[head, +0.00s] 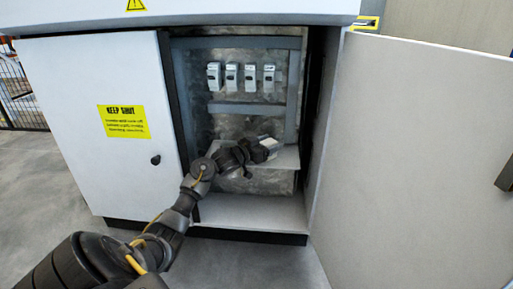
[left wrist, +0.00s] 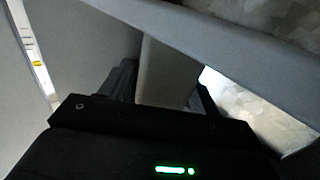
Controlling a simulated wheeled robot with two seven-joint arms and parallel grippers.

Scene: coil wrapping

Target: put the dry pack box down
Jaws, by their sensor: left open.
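A small pale box (head: 269,143), which I take to be the dry pack box, is on the grey ledge (head: 289,158) inside the open cabinet. My left gripper (head: 260,150) is open at the box, its arm reaching in from the lower left and hiding part of the box. In the left wrist view, a plain grey face (left wrist: 168,75), likely the box, shows between the two dark fingers. I cannot tell whether the fingers touch it. My right gripper is not in view.
Several white switch units (head: 241,77) sit on a rail above the ledge. The left cabinet door (head: 90,150) is shut and has a yellow sign. The right door (head: 410,160) stands wide open. The cabinet floor (head: 255,209) below the ledge is bare.

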